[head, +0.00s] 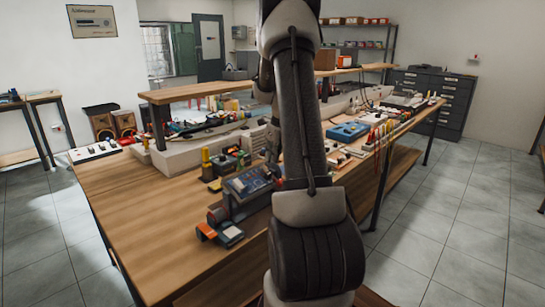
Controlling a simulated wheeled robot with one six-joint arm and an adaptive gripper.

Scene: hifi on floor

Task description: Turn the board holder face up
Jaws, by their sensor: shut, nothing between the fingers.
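The board holder (248,184) seems to be the dark, framed piece with a bluish, board-like face on the near part of the wooden workbench. It sits tilted, its panel slanting up to the right; I cannot make out its details. My gripper (275,172) is mostly hidden behind my own arm, low over the bench at the right end of the holder. The little that shows of it looks shut, with nothing seen in it. I cannot tell whether it touches the holder.
An orange and black tool (207,232) lies in front of the holder. Yellow-topped bottles (206,165) and small boxes stand behind it. A blue device (348,131) and hanging tools (378,135) are to the right. The bench's left front (130,205) is bare.

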